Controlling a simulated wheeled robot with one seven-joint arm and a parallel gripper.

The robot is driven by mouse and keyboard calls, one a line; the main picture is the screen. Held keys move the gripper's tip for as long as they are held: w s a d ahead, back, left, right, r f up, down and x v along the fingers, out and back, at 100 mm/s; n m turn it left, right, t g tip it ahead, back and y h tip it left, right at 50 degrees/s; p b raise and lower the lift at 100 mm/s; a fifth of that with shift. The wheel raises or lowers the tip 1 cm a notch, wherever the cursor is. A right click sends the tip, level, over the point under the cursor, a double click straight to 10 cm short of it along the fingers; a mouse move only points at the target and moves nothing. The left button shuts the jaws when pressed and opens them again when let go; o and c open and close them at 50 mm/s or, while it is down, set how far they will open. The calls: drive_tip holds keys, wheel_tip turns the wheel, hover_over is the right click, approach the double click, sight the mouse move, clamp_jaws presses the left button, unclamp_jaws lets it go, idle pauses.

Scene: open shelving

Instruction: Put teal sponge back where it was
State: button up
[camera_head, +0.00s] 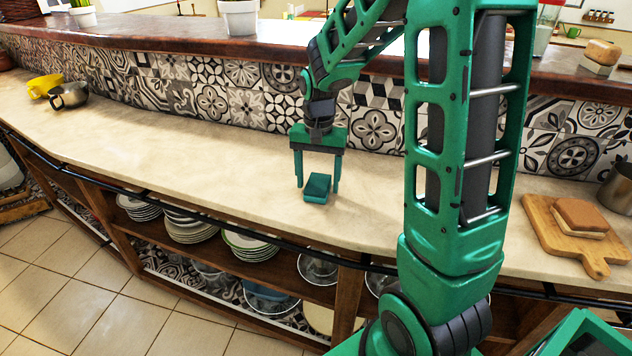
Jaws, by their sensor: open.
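The teal sponge (317,188) lies flat on the pale stone counter (190,150), a little in from its front edge. My gripper (318,184) is above it with the fingers pointing down. The fingers are spread, one at the left side of the sponge and one at its right side near the far end. Whether either finger touches the sponge cannot be told from this view.
A cutting board (547,232) with bread-like slices lies at the right, by a metal pot (618,188). Plates (190,226) fill the shelf below. The counter left of my gripper is clear.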

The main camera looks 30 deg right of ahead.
sight(318, 183)
wheel_tip(318, 183, up, 12)
drive_tip(key=f, duration=0.1)
drive_tip(key=s+d+f+n, duration=0.1)
drive_tip(key=s+d+f, duration=0.1)
drive_tip(key=s, duration=1.1)
drive_tip(key=s+d+f+n, duration=0.1)
drive_tip(key=s+f, duration=0.1)
drive_tip(key=s, duration=1.1)
drive_tip(key=shift+d+n, duration=0.3)
drive_tip(key=shift+d, duration=0.1)
drive_tip(key=shift+f, duration=0.1)
